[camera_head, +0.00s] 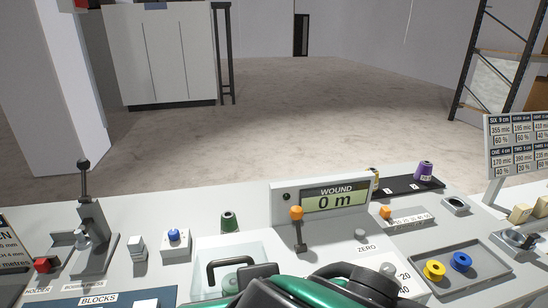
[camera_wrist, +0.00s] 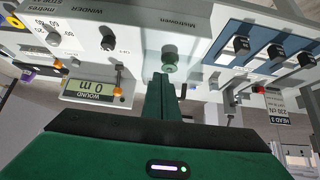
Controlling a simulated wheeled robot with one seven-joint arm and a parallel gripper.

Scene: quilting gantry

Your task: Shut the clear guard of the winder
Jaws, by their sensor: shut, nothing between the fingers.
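The clear guard (camera_head: 207,250) of the winder is a see-through panel at the bottom centre of the head view, with a black bar handle (camera_head: 226,263). A pale spool (camera_head: 230,283) shows through or beside it. I cannot tell how far the guard stands open. My green and black arm covers the area just right of it and hides part of the winder.
The winder display (camera_head: 335,199) reads 0 m, with an orange-knobbed lever (camera_head: 297,213) beside it. A grey tray (camera_head: 478,257) with a yellow and a blue spool lies right. A tall black-knobbed lever (camera_head: 84,165) stands left. Another green spool (camera_head: 229,221) stands behind the guard.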

